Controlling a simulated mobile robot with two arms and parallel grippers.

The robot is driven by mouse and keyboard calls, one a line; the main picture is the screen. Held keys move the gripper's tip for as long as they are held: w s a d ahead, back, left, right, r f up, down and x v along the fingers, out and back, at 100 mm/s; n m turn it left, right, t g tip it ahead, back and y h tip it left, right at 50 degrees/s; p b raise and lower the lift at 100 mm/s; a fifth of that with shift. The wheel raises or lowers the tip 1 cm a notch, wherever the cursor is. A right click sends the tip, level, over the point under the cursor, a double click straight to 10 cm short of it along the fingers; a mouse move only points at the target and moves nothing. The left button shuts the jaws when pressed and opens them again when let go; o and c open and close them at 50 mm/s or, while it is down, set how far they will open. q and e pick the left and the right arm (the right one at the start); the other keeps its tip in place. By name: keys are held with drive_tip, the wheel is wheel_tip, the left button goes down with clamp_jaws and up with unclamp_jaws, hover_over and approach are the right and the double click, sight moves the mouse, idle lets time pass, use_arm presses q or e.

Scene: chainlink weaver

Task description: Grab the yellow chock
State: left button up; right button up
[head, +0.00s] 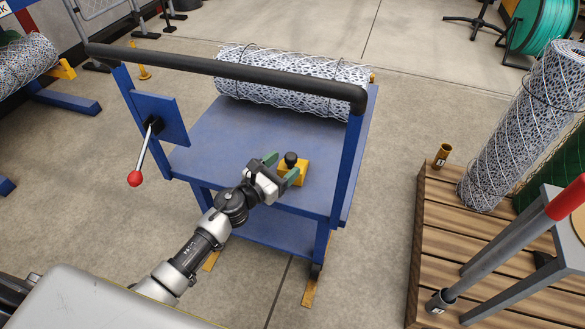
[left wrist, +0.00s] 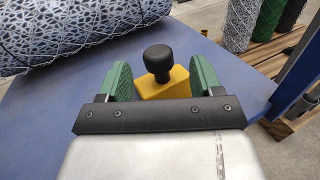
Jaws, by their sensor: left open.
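The yellow chock (head: 294,172) with a black knob on top stands on the blue cart's top (head: 225,140), toward its front right. My left gripper (head: 280,170) is open at the chock. In the left wrist view the chock (left wrist: 165,85) shows between and just beyond the green fingers of my left gripper (left wrist: 160,82). The knob stands upright between the fingers, with gaps on both sides. The chock's lower front is hidden by the gripper body. My right gripper is not in view.
A roll of wire mesh (head: 290,82) lies across the cart's back. A wooden pallet (head: 440,230) with a standing mesh roll (head: 525,130) is at the right. A red-tipped lever (head: 135,178) hangs at the cart's left.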

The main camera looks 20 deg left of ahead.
sight(291, 159)
use_arm(q)
drive_tip(key=x, duration=0.3)
drive_tip(key=shift+w+f, duration=0.15)
drive_tip(key=shift+w, duration=0.2)
clamp_jaws()
